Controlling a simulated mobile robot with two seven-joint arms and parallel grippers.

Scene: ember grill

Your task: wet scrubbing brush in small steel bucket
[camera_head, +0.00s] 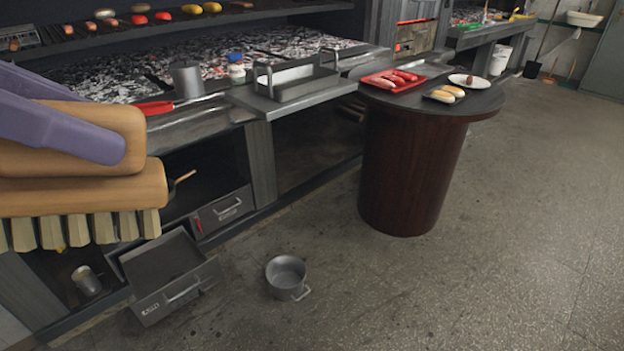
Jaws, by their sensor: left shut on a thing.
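A scrubbing brush (80,187) with a tan wooden body and pale bristles facing down fills the left edge, close to the camera. My left gripper (108,146), with purple fingers, is shut on the brush and holds it up in the air. A small steel bucket (286,272) stands upright on the floor, lower and to the right of the brush, apart from it. Its opening faces up and a handle shows at its lower right. Whether it holds water is not clear. My right gripper is not in view.
An open drawer (168,275) juts out left of the bucket. A metal can (86,281) lies in the lower compartment. The grill counter (300,101) runs behind. A round dark table (470,105) with food stands right of centre. The floor at right is clear.

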